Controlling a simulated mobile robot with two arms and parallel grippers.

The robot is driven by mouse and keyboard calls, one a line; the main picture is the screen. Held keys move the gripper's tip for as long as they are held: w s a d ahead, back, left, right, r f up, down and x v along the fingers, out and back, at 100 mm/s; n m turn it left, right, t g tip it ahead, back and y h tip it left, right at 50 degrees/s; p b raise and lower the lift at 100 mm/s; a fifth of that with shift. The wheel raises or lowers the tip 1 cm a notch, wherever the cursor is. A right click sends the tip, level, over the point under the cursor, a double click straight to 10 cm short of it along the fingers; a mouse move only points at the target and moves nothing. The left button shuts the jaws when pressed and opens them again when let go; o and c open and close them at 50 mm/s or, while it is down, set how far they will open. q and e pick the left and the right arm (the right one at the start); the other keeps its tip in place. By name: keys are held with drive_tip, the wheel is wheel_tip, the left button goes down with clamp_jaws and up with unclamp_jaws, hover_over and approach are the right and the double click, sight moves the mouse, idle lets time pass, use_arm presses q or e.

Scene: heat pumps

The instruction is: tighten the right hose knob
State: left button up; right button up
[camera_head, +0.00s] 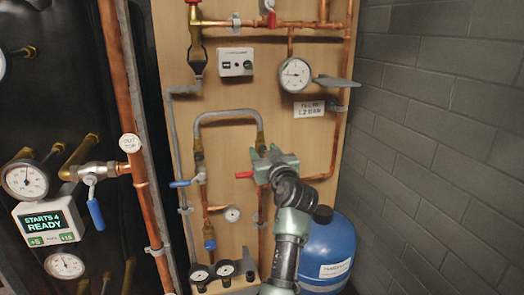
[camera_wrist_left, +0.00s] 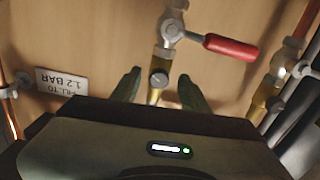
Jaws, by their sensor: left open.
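The right hose fitting (camera_head: 260,140) is brass, at the right end of a grey looped hose (camera_head: 228,114) on the wooden panel. My left gripper (camera_head: 264,152) is in front of it and hides its lower part in the head view. In the left wrist view the round knob (camera_wrist_left: 159,79) on the brass fitting shows between the two open fingers of my left gripper (camera_wrist_left: 158,88), one finger on each side. A gap shows on both sides; I cannot tell the distance in depth. My right gripper is not in view.
A red valve handle (camera_head: 243,174) sticks out left, close to my gripper; it also shows in the left wrist view (camera_wrist_left: 230,48). A blue tank (camera_head: 328,250) stands lower right. Gauges (camera_head: 295,75) and copper pipes surround the panel.

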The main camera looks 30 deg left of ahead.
use_arm(q)
drive_tip(key=shift+s+d+r, duration=0.1)
drive_tip(key=shift+d+r, duration=0.05)
drive_tip(key=shift+d, duration=0.15)
drive_tip(key=c, duration=0.6)
clamp_jaws()
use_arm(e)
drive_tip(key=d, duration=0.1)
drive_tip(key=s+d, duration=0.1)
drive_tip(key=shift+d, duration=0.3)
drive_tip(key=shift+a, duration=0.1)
